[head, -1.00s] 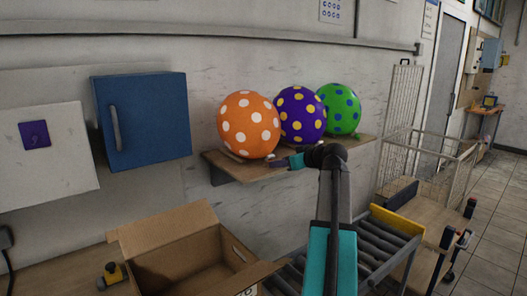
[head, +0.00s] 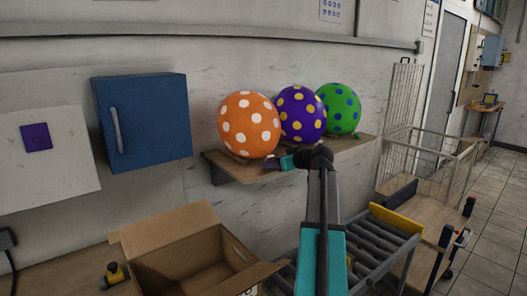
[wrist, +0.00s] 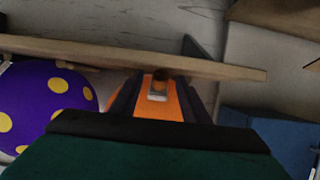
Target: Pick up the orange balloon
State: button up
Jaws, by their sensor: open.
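The orange balloon (head: 249,124) with white dots sits on the left end of the wall shelf (head: 232,172), touching or nearly touching the purple balloon (head: 301,115) on its right. My gripper (head: 272,164) is open at the lower right of the orange balloon, near the shelf's front edge.
A green balloon (head: 340,108) sits right of the purple one. A blue wall cabinet (head: 143,122) hangs to the left. Below are an open cardboard box (head: 165,228) and a roller conveyor (head: 378,240). The shelf board (wrist: 110,55) also crosses the wrist view.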

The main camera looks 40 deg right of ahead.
aim_at(270, 146)
dwell(0.3)
jog(key=c, duration=0.9)
jog(key=shift+s+r, duration=0.15)
jog(key=shift+r, duration=0.05)
jog(key=shift+s+r+b, duration=0.1)
jog(key=shift+r+b, duration=0.1)
jog(key=shift+b, duration=0.25)
jog(key=shift+r+b, duration=0.65)
jog(key=shift+r, duration=2.55)
jog(key=s+a+b, duration=0.2)
jog(key=s+b, duration=0.1)
jog(key=s, duration=1.6)
jog(key=shift+s, duration=0.25)
